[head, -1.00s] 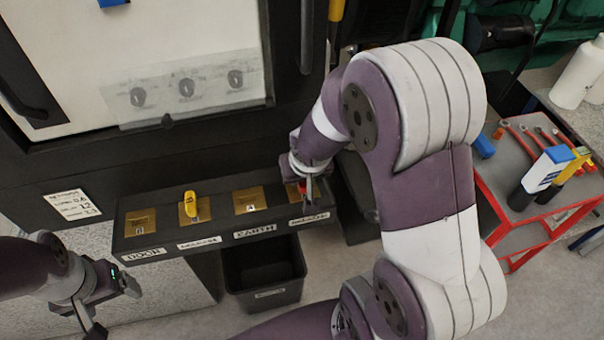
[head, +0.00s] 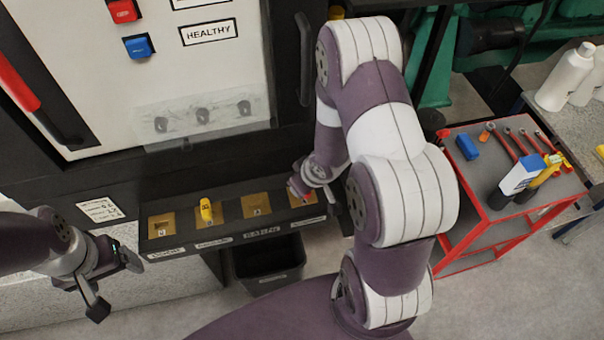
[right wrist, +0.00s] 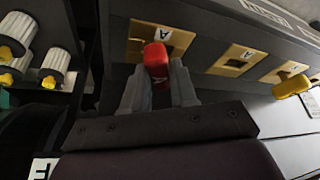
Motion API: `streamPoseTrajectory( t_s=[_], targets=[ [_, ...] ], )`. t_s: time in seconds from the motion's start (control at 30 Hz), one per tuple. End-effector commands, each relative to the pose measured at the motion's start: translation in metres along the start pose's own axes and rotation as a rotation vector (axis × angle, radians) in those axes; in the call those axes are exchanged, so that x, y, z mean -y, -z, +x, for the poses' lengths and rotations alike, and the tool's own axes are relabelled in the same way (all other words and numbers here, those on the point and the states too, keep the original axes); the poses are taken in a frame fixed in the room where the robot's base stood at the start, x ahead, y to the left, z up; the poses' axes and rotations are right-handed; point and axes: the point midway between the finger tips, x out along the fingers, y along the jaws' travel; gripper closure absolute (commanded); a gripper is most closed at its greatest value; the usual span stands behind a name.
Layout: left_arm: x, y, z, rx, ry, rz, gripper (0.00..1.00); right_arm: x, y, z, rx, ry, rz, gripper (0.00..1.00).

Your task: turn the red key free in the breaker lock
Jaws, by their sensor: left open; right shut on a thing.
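My left gripper (head: 115,284) is open and empty, left of the lock box.
The black lock box (head: 230,236) has several brass plates; a yellow key (head: 206,210) stands in the second from left. A black bin (head: 268,272) is below. A red tool cart (head: 470,225) stands right of my arm. A cabinet with a handle (head: 30,88) rises behind.

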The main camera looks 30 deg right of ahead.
Motion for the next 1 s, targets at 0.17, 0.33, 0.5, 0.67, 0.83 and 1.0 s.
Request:
streamPoseTrajectory(
  t_s=[0.17,0.33,0.5,0.67,0.83,1.0],
  targets=[
    [0.000,0.004,-0.032,0.000,0.000,0.000,0.19,0.000,0.002,-0.007,0.003,0.069,-0.158,1.00],
    [0.000,0.007,-0.055,0.000,0.000,0.000,0.19,0.000,0.002,-0.007,0.002,0.136,-0.316,1.00],
    [0.000,0.009,-0.078,0.000,0.000,0.000,0.19,0.000,0.002,-0.007,0.002,0.201,-0.469,1.00],
    [0.000,0.012,-0.100,0.000,0.000,0.000,0.19,0.000,0.002,-0.007,0.002,0.260,-0.609,1.00],
    [0.000,0.015,-0.123,0.000,0.000,0.000,0.19,0.000,0.002,-0.007,0.002,0.325,-0.763,1.00],
    [0.000,0.014,-0.122,0.000,0.000,0.000,0.19,0.000,-0.001,0.001,0.001,0.413,-0.978,1.00]
  ],
)
